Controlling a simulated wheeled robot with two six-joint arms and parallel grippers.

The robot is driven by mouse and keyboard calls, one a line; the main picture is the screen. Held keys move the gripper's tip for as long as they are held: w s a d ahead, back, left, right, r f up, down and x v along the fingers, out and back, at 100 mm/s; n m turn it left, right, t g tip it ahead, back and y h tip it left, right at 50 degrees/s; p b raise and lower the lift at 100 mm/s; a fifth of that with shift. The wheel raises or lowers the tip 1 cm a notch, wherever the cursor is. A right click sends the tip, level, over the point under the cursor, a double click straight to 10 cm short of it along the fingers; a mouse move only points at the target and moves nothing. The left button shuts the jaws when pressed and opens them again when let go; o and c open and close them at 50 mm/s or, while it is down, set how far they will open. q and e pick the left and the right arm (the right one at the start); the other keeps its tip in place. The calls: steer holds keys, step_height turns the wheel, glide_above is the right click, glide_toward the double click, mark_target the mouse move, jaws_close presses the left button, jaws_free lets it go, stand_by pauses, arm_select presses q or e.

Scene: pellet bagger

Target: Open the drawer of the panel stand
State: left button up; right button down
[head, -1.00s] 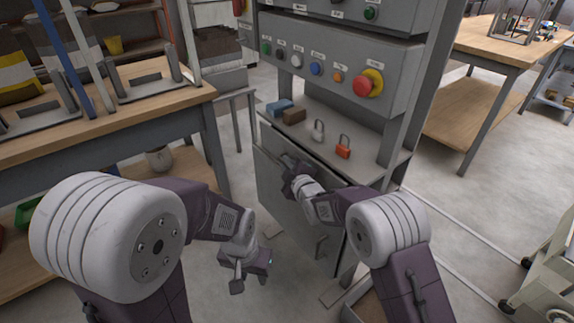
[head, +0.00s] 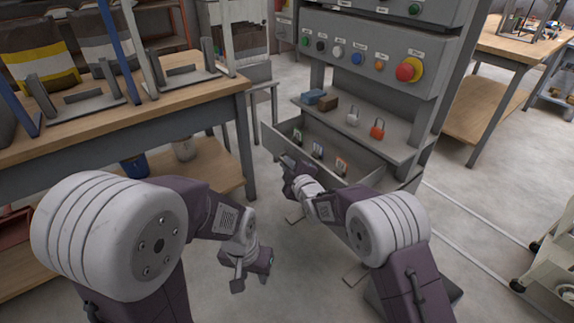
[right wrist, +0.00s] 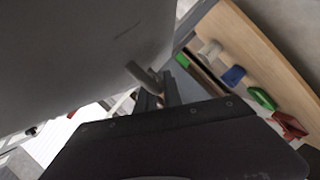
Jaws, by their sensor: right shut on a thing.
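The panel stand (head: 440,100) is grey, with button rows above a shelf. Its drawer (head: 272,141) is pulled out below the shelf, and several small labelled items show inside. My right gripper (head: 291,172) is at the drawer's front. In the right wrist view it is shut on the drawer handle (right wrist: 141,74), against the grey drawer front (right wrist: 70,50); its fingers (right wrist: 152,95) partly show. My left gripper (head: 252,268) hangs low over the floor, left of the stand. It looks open and empty, apart from everything.
The stand's shelf (head: 340,128) holds a blue block, a brown block, a white padlock and a red padlock (head: 377,129). A wooden workbench (head: 120,115) stands at the left, close to the drawer. Another table is at the back right. The floor between is clear.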

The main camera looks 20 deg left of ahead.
steer(key=shift+f, duration=0.1)
steer(key=c, duration=1.8)
jaws_free()
steer(key=shift+o, duration=0.2)
steer(key=shift+d, duration=0.1)
steer(key=p+v, duration=0.2)
steer(key=v, duration=0.7)
steer(key=shift+p, duration=0.3)
